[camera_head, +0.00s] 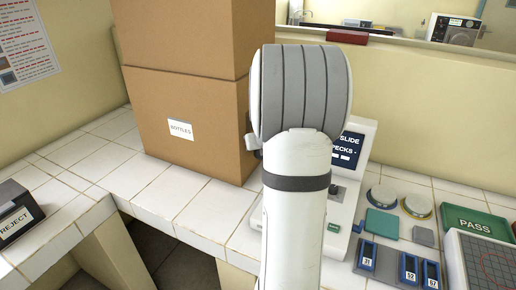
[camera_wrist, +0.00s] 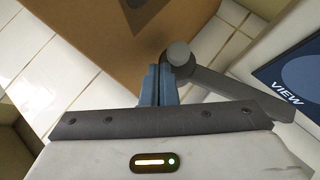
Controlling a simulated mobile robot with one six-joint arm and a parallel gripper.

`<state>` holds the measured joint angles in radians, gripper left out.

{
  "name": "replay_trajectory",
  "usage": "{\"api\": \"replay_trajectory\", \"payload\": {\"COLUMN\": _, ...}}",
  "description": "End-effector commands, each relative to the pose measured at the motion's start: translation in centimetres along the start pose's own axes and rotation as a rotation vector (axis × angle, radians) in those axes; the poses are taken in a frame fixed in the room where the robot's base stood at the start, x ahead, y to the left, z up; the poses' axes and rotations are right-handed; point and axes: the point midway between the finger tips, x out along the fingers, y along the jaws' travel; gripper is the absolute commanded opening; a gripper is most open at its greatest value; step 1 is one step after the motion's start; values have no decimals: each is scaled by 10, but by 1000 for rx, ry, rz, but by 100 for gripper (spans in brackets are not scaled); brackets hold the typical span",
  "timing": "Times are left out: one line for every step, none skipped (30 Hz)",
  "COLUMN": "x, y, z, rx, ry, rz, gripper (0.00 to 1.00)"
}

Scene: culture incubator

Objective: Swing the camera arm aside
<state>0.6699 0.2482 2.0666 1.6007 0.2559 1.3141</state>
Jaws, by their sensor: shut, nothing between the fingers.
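In the wrist view, a grey arm with a round knob end (camera_wrist: 179,54), which looks like the camera arm, runs from the knob down to the right. My gripper (camera_wrist: 160,72) shows there as two blue-grey fingers, shut together with nothing between them. The fingertips are just left of the knob, very close to it; I cannot tell whether they touch. In the head view my own arm covers the gripper and most of the camera arm. A white device with a "SLIDE CHECKS" screen (camera_head: 350,152) stands partly hidden behind my arm.
Stacked cardboard boxes (camera_head: 185,95) labelled "BOTTLES" stand left of my arm, close to it. At right are a teal block (camera_head: 381,223), round dishes (camera_head: 416,205), blue numbered holders (camera_head: 408,267) and a green PASS tray (camera_head: 478,222). A REJECT box (camera_head: 15,215) sits far left. Tiles at centre-left are bare.

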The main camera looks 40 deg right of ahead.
Motion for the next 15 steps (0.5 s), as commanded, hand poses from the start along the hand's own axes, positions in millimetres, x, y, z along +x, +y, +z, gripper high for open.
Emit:
{"api": "replay_trajectory", "payload": {"x": 1, "y": -1, "z": 1, "rx": 1, "ry": 1, "rz": -1, "gripper": 0}}
{"api": "replay_trajectory", "payload": {"x": 2, "y": -2, "z": 2, "rx": 2, "ry": 0, "rz": -1, "gripper": 0}}
{"api": "replay_trajectory", "payload": {"x": 3, "y": -2, "z": 2, "rx": 2, "ry": 0, "rz": -2, "gripper": 0}}
{"api": "replay_trajectory", "payload": {"x": 3, "y": -3, "z": 3, "rx": 3, "ry": 0, "rz": -2, "gripper": 0}}
{"api": "replay_trajectory", "payload": {"x": 3, "y": -3, "z": 3, "rx": 3, "ry": 0, "rz": -2, "gripper": 0}}
{"api": "replay_trajectory", "payload": {"x": 4, "y": -3, "z": 4, "rx": 3, "ry": -1, "rz": -3, "gripper": 0}}
{"api": "replay_trajectory", "payload": {"x": 4, "y": -3, "z": 4, "rx": 3, "ry": -1, "rz": -3, "gripper": 0}}
{"api": "replay_trajectory", "payload": {"x": 4, "y": -3, "z": 4, "rx": 3, "ry": -1, "rz": -3, "gripper": 0}}
{"api": "replay_trajectory", "payload": {"x": 4, "y": -4, "z": 4, "rx": 3, "ry": -2, "rz": -3, "gripper": 0}}
{"api": "replay_trajectory", "payload": {"x": 4, "y": -4, "z": 4, "rx": 3, "ry": -2, "rz": -3, "gripper": 0}}
{"api": "replay_trajectory", "payload": {"x": 4, "y": -4, "z": 4, "rx": 3, "ry": -2, "rz": -3, "gripper": 0}}
{"api": "replay_trajectory", "payload": {"x": 4, "y": -4, "z": 4, "rx": 3, "ry": -2, "rz": -3, "gripper": 0}}
{"api": "replay_trajectory", "payload": {"x": 4, "y": -4, "z": 4, "rx": 3, "ry": -2, "rz": -3, "gripper": 0}}
{"api": "replay_trajectory", "payload": {"x": 4, "y": -4, "z": 5, "rx": 3, "ry": -2, "rz": -3, "gripper": 0}}
{"api": "replay_trajectory", "payload": {"x": 4, "y": -4, "z": 5, "rx": 3, "ry": -2, "rz": -3, "gripper": 0}}
